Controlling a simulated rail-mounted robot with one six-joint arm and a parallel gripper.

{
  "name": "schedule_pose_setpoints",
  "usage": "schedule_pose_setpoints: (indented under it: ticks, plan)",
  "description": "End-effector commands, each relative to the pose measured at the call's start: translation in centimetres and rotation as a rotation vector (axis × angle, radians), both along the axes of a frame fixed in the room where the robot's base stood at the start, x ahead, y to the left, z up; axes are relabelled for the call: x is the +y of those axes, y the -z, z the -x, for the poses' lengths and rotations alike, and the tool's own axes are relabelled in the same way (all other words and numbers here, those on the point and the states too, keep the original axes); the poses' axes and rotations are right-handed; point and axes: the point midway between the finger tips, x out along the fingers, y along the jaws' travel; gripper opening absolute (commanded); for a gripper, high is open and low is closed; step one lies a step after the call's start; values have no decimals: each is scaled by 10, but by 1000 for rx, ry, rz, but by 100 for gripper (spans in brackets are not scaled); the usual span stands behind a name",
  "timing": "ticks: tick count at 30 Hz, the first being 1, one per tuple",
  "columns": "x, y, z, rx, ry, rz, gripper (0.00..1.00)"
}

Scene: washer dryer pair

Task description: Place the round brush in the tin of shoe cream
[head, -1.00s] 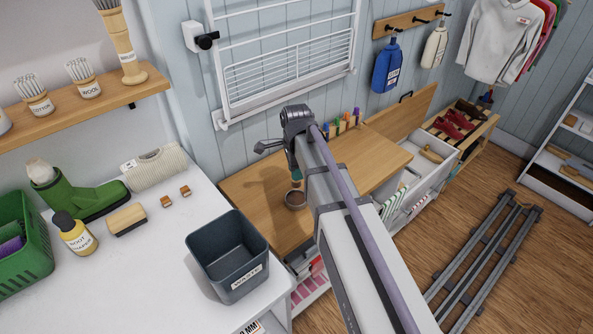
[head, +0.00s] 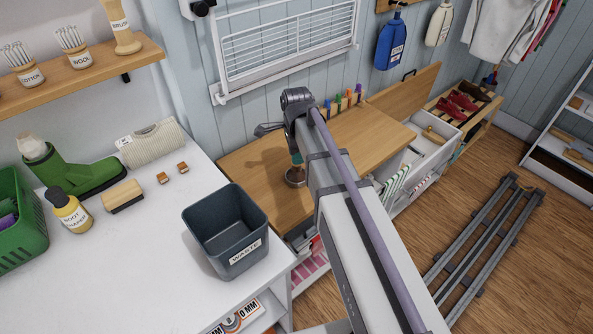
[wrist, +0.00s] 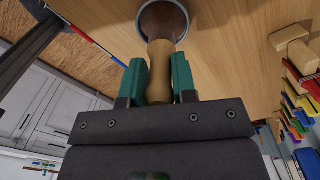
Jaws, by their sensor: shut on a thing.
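The round brush (wrist: 160,70) has a pale wooden handle, held upright between the green fingers of my gripper (wrist: 160,84). My gripper is shut on the handle. In the head view my gripper (head: 297,158) is directly above the tin of shoe cream (head: 295,178), a small round tin standing on the wooden worktop. In the wrist view the tin (wrist: 184,22) is a grey ring around the brush's far end.
The wooden worktop (head: 245,182) is clear around the tin. A dark waste bin (head: 225,230) stands to the left on the white counter. Several coloured items (head: 345,100) stand along the wall behind. A drying rack (head: 285,45) hangs above.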

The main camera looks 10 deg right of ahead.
Motion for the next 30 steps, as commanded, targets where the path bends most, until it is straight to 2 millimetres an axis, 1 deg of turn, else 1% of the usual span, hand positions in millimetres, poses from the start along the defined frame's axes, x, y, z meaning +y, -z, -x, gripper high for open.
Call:
schedule_pose_setpoints:
  ticks: [2,6,7,14,18,19,27,30]
  plan:
    - [0,5,0,0,0,0,2]
    - [0,35,0,0,0,0,2]
    - [0,39,0,0,0,0,2]
    - [0,34,0,0,0,0,2]
    - [0,39,0,0,0,0,2]
    - [0,38,0,0,0,0,27]
    - [0,37,0,0,0,0,51]
    - [0,37,0,0,0,0,51]
